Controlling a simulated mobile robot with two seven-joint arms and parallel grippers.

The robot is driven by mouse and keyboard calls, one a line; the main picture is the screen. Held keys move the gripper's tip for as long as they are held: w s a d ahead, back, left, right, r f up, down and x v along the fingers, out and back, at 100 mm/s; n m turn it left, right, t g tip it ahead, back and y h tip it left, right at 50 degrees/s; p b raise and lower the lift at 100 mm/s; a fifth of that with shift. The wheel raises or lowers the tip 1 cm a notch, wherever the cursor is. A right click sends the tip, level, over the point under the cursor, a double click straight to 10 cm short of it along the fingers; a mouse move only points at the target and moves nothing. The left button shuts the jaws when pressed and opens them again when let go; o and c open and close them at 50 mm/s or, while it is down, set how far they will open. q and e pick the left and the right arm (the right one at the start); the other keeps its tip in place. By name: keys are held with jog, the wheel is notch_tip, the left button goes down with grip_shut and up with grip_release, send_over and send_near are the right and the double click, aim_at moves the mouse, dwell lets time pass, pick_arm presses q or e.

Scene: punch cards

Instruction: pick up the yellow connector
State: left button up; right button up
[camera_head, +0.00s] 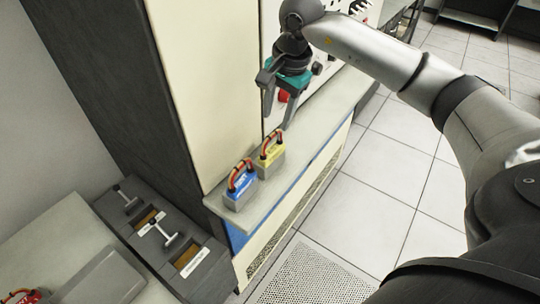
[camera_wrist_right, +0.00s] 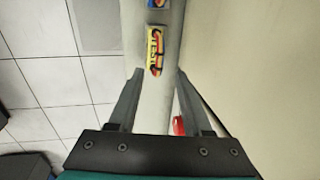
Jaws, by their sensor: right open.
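The yellow connector (camera_head: 270,158) stands upright on the narrow ledge, with an orange-red cable loop on top. In the right wrist view the yellow connector (camera_wrist_right: 153,42) lies ahead of the fingertips, around the middle of the gap between them. My right gripper (camera_head: 279,111) is open and empty, above the ledge and farther back than the connector, apart from it. Its two fingers also show in the right wrist view (camera_wrist_right: 159,73). My left gripper is not in view.
A blue connector (camera_head: 240,187) with a similar cable loop stands beside the yellow one, nearer the ledge's front end. A cream cabinet panel (camera_head: 210,80) rises along the ledge (camera_head: 308,150). Dark boxes with T-handles (camera_head: 165,235) sit at lower left. A red part (camera_wrist_right: 179,126) is near the right finger.

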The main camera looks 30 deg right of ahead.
aim_at(272, 134)
jog(key=f, duration=0.2)
jog(key=f+p, duration=0.1)
jog(key=f, duration=0.2)
jog(key=w+f, duration=0.1)
jog(key=f, duration=0.1)
jog(key=shift+a+f, duration=0.15)
jog(key=shift+a, duration=0.25)
grip_shut()
jog(key=shift+w, duration=0.1)
dwell(1.0)
